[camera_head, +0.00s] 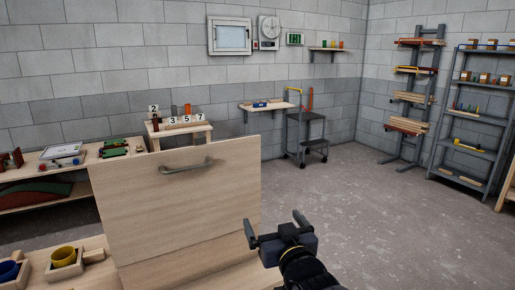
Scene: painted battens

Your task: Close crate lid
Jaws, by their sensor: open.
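The crate lid (185,205) is a large pale wooden panel in the lower left-centre of the head view. It stands raised, close to upright, with a grey bar handle (187,167) near its top edge. Pale wood of the crate (200,270) shows under the lid; most of the crate is cut off by the bottom of the picture. My gripper (274,223) is at the lid's lower right side, with its two dark fingers apart and nothing between them. I cannot tell whether the left finger touches the lid's edge.
At the lower left, a blue cup (9,271) and a yellow cup (63,256) sit in wooden holders. A side bench (80,160) with small items is behind the lid. A dark trolley (307,137) stands by the back wall. The concrete floor (370,220) at right is clear.

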